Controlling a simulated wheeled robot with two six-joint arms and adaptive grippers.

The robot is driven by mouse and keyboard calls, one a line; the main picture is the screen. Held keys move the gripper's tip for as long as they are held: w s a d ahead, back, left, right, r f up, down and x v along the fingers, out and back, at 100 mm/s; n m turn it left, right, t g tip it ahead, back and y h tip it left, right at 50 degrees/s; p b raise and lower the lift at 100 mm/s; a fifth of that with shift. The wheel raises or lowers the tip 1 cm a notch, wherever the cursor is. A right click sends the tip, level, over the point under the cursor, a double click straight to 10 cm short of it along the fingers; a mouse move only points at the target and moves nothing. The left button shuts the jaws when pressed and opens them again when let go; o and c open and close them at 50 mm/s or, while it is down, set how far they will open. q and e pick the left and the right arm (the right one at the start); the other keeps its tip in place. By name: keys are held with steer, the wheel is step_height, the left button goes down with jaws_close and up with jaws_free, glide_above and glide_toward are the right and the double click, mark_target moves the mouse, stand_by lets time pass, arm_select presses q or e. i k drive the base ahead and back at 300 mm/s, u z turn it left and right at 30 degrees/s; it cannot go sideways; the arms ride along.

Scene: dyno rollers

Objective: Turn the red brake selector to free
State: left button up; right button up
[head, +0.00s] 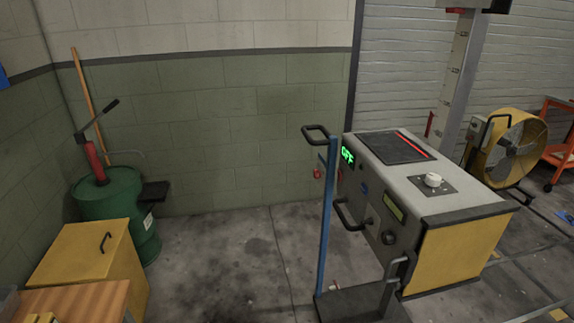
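A grey and yellow cabinet (465,208) stands at the right, with a green display (348,156) reading "OFF". A small red part (317,174) shows just left of the blue post (326,220) in front of the cabinet. Another red part (430,125) shows behind the cabinet near the grey column (459,75). I cannot tell which, if either, is the brake selector, or read any setting. The cabinet's top has a white knob (432,179). Its front has a dark round knob (388,238). Neither of my grippers is in view.
A green drum (118,205) with a red hand pump (95,160) stands at the left, behind a yellow box (85,253). A yellow fan (515,145) and an orange cart (560,150) are at the right. The concrete floor (225,260) between drum and post is clear.

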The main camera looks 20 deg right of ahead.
mark_target(317, 174)
steer(key=z, duration=0.2)
steer(key=i, duration=1)
steer(key=z, duration=1.25)
steer(key=i, duration=0.65)
steer(key=z, duration=0.55)
